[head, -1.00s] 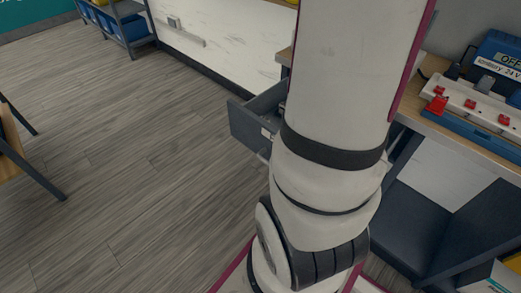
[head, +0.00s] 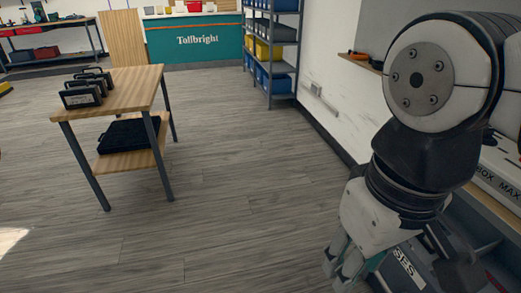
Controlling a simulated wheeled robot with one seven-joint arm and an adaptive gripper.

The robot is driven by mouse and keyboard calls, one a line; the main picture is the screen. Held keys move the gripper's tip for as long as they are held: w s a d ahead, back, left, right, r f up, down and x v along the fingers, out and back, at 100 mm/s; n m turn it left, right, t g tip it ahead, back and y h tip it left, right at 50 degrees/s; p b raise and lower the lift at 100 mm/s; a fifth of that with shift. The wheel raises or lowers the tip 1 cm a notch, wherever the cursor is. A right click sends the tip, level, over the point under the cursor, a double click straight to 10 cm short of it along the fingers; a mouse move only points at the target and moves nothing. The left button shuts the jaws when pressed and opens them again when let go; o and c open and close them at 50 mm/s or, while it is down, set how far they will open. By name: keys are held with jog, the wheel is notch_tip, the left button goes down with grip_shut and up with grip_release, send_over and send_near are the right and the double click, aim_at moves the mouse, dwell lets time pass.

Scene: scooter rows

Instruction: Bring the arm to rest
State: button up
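My arm is bent at the right side of the head view, with a large round white joint and a black wrist section below it. My gripper (head: 350,265) hangs below the wrist at the lower right, pointing down. Its white and teal finger parts show, but the tips are small and partly hidden, so I cannot tell how far apart they are. I see no object held in it. The workbench at the right is partly behind the arm.
A wooden table (head: 115,92) with several black cases (head: 85,90) stands at the left, a black case (head: 128,136) on its lower shelf. A shelf rack with bins (head: 272,50) and a teal counter (head: 195,42) stand at the back. The middle floor (head: 235,190) is clear.

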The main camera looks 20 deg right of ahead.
dwell(0.6)
notch_tip(320, 180, up, 22)
jog(key=t+p, duration=0.3)
jog(key=p, duration=1.6)
jog(key=shift+a+f+p, duration=0.15)
jog(key=shift+f+p, duration=0.1)
jog(key=shift+p, duration=0.15)
jog(key=shift+w, duration=0.2)
